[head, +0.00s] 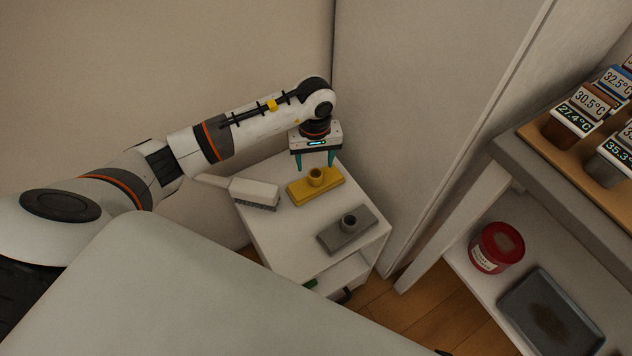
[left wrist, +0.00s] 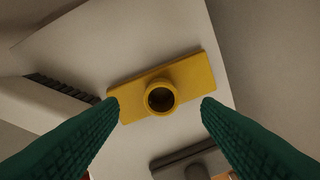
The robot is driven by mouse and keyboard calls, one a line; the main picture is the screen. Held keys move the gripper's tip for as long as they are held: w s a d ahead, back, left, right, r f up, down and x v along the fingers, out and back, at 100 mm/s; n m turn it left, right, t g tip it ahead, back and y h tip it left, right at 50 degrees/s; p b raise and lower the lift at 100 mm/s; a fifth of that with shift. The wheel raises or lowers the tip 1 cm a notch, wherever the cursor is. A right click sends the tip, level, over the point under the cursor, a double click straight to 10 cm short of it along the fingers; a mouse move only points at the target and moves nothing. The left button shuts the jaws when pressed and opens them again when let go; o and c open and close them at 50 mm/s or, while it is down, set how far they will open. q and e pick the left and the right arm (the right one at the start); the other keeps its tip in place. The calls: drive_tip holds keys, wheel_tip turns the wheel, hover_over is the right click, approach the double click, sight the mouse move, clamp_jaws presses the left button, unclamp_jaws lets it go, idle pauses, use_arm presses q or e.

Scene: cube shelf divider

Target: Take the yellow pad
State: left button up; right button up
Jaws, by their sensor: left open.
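The yellow pad (head: 328,190) is a flat rectangular block with a round hollow collar on top. It lies on the white stand (head: 276,228) between a brush and a grey pad. It also shows in the left wrist view (left wrist: 195,74), tilted a little, with its collar near the middle. My left gripper (head: 315,164) is open and empty, with green fingers pointing down above and just behind the yellow pad. In the left wrist view the fingertips (left wrist: 160,104) appear on either side of the collar, apart from it. My right gripper is not in view.
A white-handled brush (head: 256,192) lies left of the yellow pad, and a grey pad (head: 340,238) lies in front of it. Walls stand close behind the stand. On the right, a shelf unit holds a red tub (head: 497,247), a dark tray (head: 550,312) and several labelled containers.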

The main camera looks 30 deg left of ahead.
sight(316, 173)
use_arm(q)
wheel_tip(316, 173, down, 5)
drive_tip(key=shift+s+d+f+b, duration=0.1)
drive_tip(key=shift+b, duration=0.2)
drive_tip(key=shift+f, duration=0.15)
drive_tip(key=c, duration=1.1)
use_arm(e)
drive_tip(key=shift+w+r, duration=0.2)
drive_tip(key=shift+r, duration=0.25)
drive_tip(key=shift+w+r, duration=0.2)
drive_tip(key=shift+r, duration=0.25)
